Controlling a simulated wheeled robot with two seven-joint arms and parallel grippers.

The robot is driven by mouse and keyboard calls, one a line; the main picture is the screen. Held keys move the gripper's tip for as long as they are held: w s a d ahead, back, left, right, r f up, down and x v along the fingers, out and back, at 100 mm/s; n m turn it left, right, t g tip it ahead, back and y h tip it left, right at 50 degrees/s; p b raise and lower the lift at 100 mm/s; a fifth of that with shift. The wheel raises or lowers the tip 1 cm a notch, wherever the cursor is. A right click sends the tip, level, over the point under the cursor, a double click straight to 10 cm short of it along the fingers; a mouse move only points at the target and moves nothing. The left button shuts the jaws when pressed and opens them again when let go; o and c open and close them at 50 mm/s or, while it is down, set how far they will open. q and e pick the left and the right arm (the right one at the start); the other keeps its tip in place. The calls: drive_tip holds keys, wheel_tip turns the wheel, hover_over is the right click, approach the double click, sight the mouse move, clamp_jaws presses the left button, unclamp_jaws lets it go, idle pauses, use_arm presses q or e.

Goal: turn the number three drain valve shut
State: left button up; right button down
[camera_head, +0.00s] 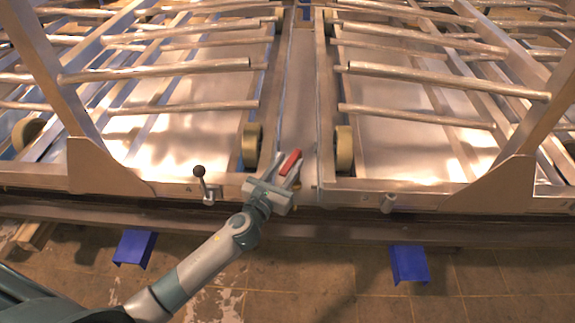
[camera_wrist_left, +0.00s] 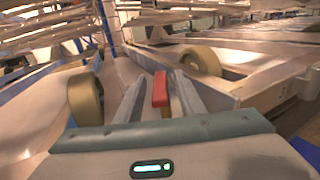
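The valve's red handle (camera_head: 290,162) stands at the front edge of the metal frame, near the middle of the head view. A small yellow part shows just below it; the rest of the valve is hidden. My left gripper (camera_head: 285,167) reaches it from the front left. In the left wrist view, the red handle (camera_wrist_left: 160,90) lies between the two grey fingers of my left gripper (camera_wrist_left: 157,97). The fingers are apart, with a clear gap on the handle's left side. The handle is closer to the right finger; I cannot tell whether they touch. No valve number is readable. My right gripper is not in view.
A black-knobbed lever (camera_head: 199,172) stands on the frame's front rail to the left. A short metal peg (camera_head: 388,202) is on the right. Tan rollers (camera_head: 252,145) (camera_head: 344,148) flank the central channel.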

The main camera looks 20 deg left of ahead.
use_arm(q)
drive_tip(key=shift+s, duration=0.1)
